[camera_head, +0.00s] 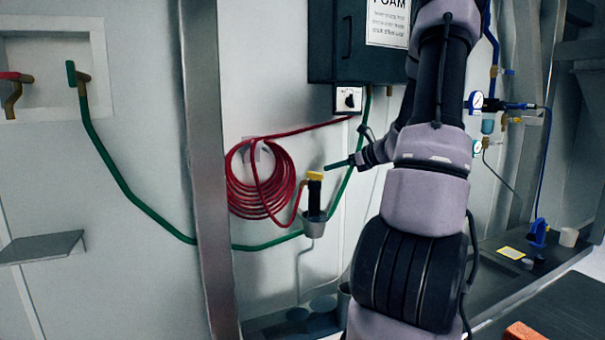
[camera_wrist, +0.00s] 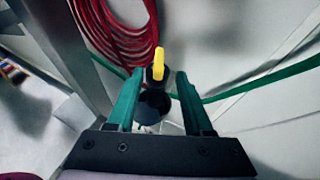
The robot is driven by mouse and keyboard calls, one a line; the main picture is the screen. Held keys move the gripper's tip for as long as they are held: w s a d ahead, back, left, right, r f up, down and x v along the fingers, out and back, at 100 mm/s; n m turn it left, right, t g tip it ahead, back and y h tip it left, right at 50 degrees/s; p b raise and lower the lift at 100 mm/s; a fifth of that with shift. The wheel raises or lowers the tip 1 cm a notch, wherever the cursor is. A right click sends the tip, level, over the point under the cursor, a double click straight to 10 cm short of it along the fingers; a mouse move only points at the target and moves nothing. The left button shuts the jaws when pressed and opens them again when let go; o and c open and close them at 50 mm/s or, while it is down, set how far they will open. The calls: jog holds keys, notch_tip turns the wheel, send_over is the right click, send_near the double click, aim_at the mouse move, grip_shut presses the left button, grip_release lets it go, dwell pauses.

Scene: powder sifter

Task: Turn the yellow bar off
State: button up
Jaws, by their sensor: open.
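The yellow bar (camera_head: 315,175) sits on top of a black upright cylinder (camera_head: 314,197) in front of the wall. In the wrist view the yellow bar (camera_wrist: 158,62) points up the picture, between and slightly beyond the fingertips. My gripper (camera_head: 333,165) is just right of and slightly above the bar in the head view. In the wrist view my gripper (camera_wrist: 160,75) is open, with one green finger on each side and nothing held. No contact with the bar is visible.
A coiled red hose (camera_head: 262,180) hangs left of the bar. A green hose (camera_head: 150,212) runs along the wall behind. A grey cup (camera_head: 315,224) is below the cylinder. A metal post (camera_head: 207,170) stands left. A dark box (camera_head: 350,42) is above.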

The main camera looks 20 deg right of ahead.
aim_at(313, 173)
jog(key=x, duration=1)
jog(key=shift+w+a+f, duration=0.1)
jog(key=shift+w+a, duration=0.05)
grip_shut()
